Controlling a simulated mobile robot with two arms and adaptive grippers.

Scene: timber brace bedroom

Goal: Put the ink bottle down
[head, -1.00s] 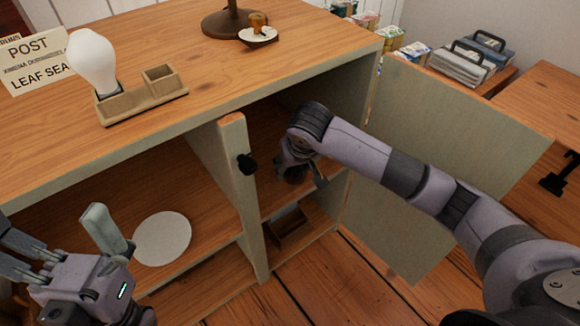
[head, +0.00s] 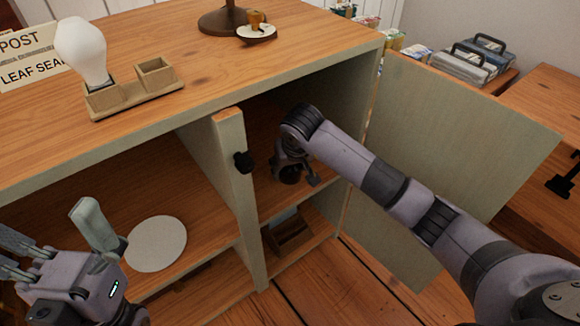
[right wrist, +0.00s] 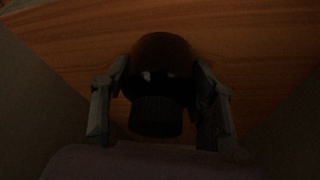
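The ink bottle (right wrist: 160,75) is dark and round with a black cap, between the fingers of my right gripper (right wrist: 162,85) in the dim right wrist view. The fingers are closed in against both its sides. In the head view, my right gripper (head: 296,172) reaches into the right compartment of the cabinet (head: 229,180), with the bottle (head: 289,174) low between its fingers, close over the wooden shelf. I cannot tell whether the bottle touches the shelf. My left gripper (head: 45,222) is open and empty, in front of the left compartment.
A white round disc (head: 156,244) lies in the left compartment. The cabinet door (head: 455,140) stands open at right, beside my right arm. A divider with a black knob (head: 244,162) is left of the gripper. A small wooden box (head: 290,236) sits below. A bulb (head: 82,50) stands on top.

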